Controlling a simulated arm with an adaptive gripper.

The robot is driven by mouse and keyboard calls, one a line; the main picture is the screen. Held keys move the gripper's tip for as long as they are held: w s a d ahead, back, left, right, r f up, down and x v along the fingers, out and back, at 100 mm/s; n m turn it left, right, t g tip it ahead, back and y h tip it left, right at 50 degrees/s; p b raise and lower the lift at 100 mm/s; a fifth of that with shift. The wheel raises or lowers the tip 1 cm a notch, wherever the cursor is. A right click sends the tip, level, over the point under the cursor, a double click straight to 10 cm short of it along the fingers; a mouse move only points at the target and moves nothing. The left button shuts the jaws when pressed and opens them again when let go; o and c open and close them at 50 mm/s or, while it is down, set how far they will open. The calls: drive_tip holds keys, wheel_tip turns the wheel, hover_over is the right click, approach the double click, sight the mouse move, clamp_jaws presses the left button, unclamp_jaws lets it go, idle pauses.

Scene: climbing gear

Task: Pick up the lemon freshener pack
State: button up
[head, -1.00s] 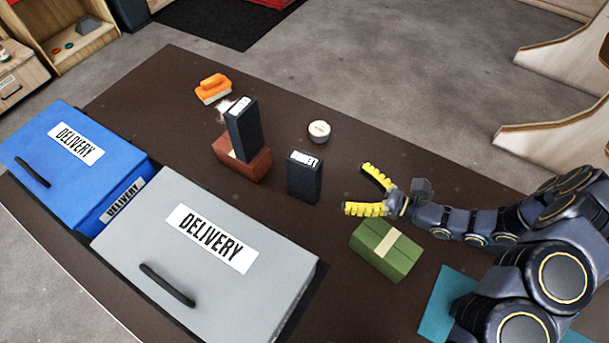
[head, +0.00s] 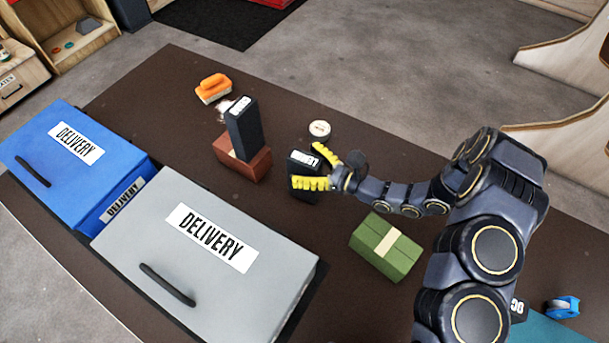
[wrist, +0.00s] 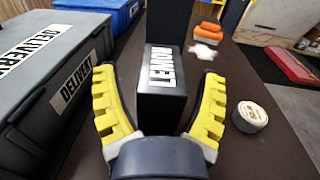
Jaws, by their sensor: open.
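A dark upright pack (head: 306,166) with a white label stands on the brown table in the head view. The wrist view shows the pack (wrist: 163,103) between the fingers, with a gap at each side. The gripper holds nothing. A second, similar dark pack (head: 243,133) stands at a red-brown block (head: 256,166) to the left; its label is also unclear.
A grey delivery box (head: 185,285) and a blue one (head: 60,180) stand at the left. A green block (head: 387,247) lies in front of my arm. An orange brush (head: 212,88) lies farther back.

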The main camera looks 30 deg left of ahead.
drive_tip(key=shift+a, duration=0.15)
drive_tip(key=c, duration=1.2)
